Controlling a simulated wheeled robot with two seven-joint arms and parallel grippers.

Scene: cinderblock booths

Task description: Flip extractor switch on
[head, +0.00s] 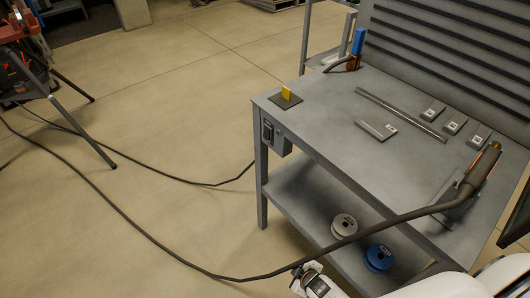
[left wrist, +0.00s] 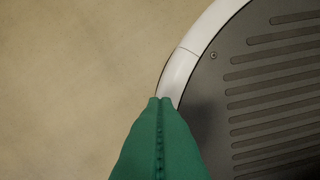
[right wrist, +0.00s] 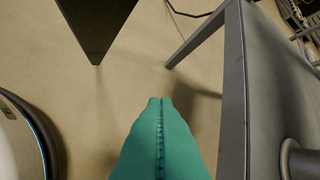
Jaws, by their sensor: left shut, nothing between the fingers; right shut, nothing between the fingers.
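A small grey box with a dark switch (head: 268,132) is mounted on the side of the grey metal table, just below the top near its left corner. Whether it is up or down is too small to tell. My left gripper (left wrist: 160,98) is shut and empty, pointing down over the floor beside my base, away from the table. My right gripper (right wrist: 160,98) is shut and empty, pointing down over the floor, left of a grey table leg. Part of my right arm shows at the bottom of the head view, in front of the table. The switch does not show in either wrist view.
The table top (head: 330,115) holds a yellow piece (head: 287,93) on a dark plate, several grey blocks, a metal bar (head: 400,115) and a torch-like tool (head: 480,170). A dark cable (head: 150,222) crosses the floor and front. Spools (head: 344,225) stand on the lower shelf.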

